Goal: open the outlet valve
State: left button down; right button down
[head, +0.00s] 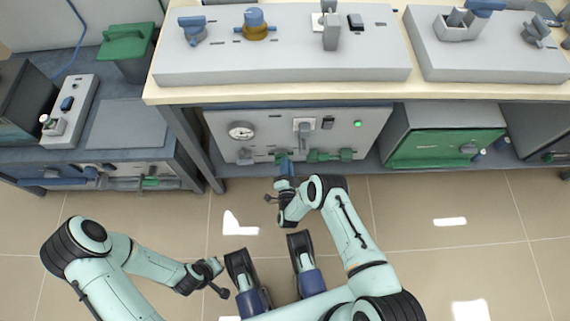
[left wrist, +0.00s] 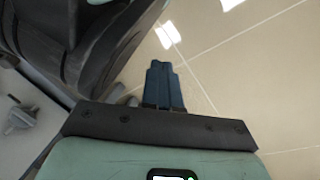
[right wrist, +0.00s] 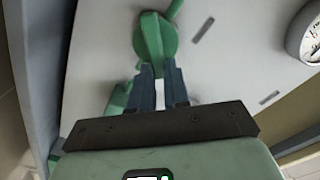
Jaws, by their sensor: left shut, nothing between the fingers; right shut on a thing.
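A white panel (head: 270,130) under the table carries a round gauge (head: 241,130) and several green valve parts along its lower edge. My right gripper (head: 283,162) reaches this lower edge. In the right wrist view its blue fingers (right wrist: 159,72) are shut on a green valve handle (right wrist: 156,35), which the fingertips partly hide. I cannot read a label that tells inlet from outlet. My left gripper (head: 213,268) is low over the floor, away from the panel. In the left wrist view its fingers (left wrist: 164,66) are shut and empty.
The tabletop (head: 290,92) overhangs the panel, with a grey control box (head: 290,55) on it. A green-fronted unit (head: 445,147) stands right of the panel. A table leg (head: 195,140) is close on the left. The tiled floor in front is clear.

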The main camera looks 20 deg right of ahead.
pick_arm(q)
jog(key=shift+s+a+f+g+b, duration=0.15)
jog(key=shift+s+f+g+b, duration=0.4)
jog(key=shift+s+f, duration=0.45)
pick_arm(e)
jog(key=shift+d+f+m, duration=0.1)
jog(key=shift+f+m, duration=0.15)
jog(key=shift+m, duration=1.15)
jog(key=shift+d+f+m, duration=0.1)
jog(key=shift+f+m, duration=0.2)
jog(key=shift+m, duration=1.1)
jog(key=shift+d+f+m, duration=0.1)
jog(key=shift+f+m, duration=0.15)
jog(key=shift+m, duration=1.15)
pick_arm(q)
jog(key=shift+s+r, duration=0.15)
pick_arm(e)
jog(key=c, duration=1.1)
grip_release()
jog(key=shift+f, duration=0.1)
